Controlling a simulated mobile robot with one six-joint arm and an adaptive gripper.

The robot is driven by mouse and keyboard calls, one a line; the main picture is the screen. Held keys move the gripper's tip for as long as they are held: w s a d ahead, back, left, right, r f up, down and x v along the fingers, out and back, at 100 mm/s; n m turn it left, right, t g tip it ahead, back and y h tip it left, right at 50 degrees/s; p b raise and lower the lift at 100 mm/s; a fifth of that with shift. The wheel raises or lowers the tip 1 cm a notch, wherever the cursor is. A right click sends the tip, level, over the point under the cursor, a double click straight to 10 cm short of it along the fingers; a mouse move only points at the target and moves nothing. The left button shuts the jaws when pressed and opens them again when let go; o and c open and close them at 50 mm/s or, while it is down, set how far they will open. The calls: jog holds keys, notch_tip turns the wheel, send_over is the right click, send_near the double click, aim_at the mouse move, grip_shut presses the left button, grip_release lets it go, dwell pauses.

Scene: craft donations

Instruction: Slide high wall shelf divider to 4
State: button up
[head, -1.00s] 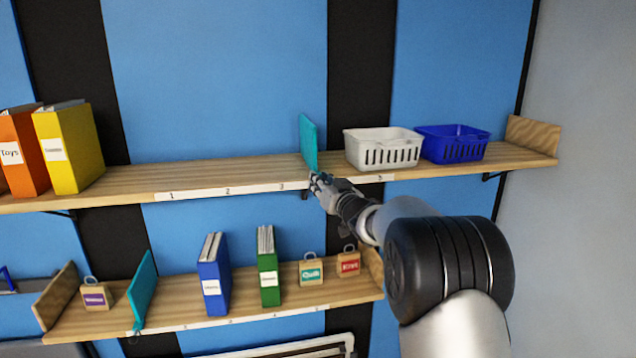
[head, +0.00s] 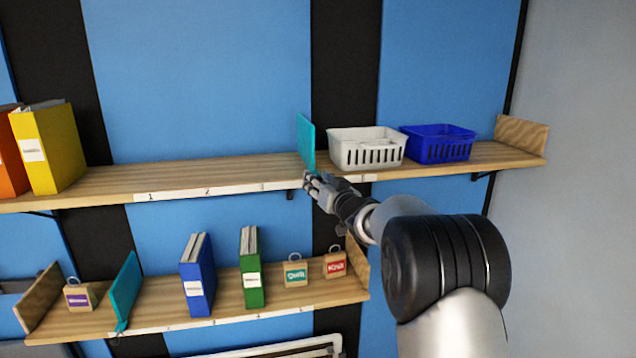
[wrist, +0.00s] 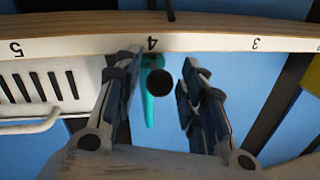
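The high wall shelf (head: 110,183) carries an upright teal divider (head: 307,140). In the wrist view, which shows the shelf upside down, the teal divider's lower part (wrist: 149,100) hangs just below the number 4 label (wrist: 152,43). A dark round end shows beside it. My gripper (head: 312,180) is at the shelf's front edge below the divider. In the wrist view my gripper (wrist: 160,85) is open, with its fingers on either side of the teal part. Clear gaps show, wider on the side towards 3. In the head view the gripper hides the 4.
A white basket (head: 366,150) stands close right of the divider, with a blue basket (head: 438,146) beyond it. A yellow binder (head: 48,150) stands far left. The shelf between binder and divider is clear. A lower shelf (head: 150,318) holds binders, tagged blocks and another teal divider (head: 125,288).

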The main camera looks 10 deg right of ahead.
dwell(0.3)
jog(key=s+d, duration=0.2)
jog(key=s, duration=1)
jog(key=shift+d, duration=0.2)
jog(key=shift+w, duration=0.1)
jog(key=s+a+f+g+h+b, duration=0.1)
jog(key=s+f+g+b, duration=0.3)
jog(key=s+f+b, duration=0.5)
jog(key=s+a+f+g+h+b, duration=0.1)
jog(key=s+a+f+g+b, duration=0.3)
jog(key=s+f+b, duration=0.5)
jog(key=s+a+f+g+h+b, duration=0.1)
jog(key=s+f+g+b, duration=0.4)
jog(key=s+f, duration=1.5)
jog(key=s+a+b, duration=0.1)
jog(key=s+b, duration=0.3)
jog(key=s, duration=0.3)
jog(key=shift+s+a+f+b, duration=0.2)
jog(key=shift+f+b, duration=0.1)
jog(key=shift+f, duration=0.1)
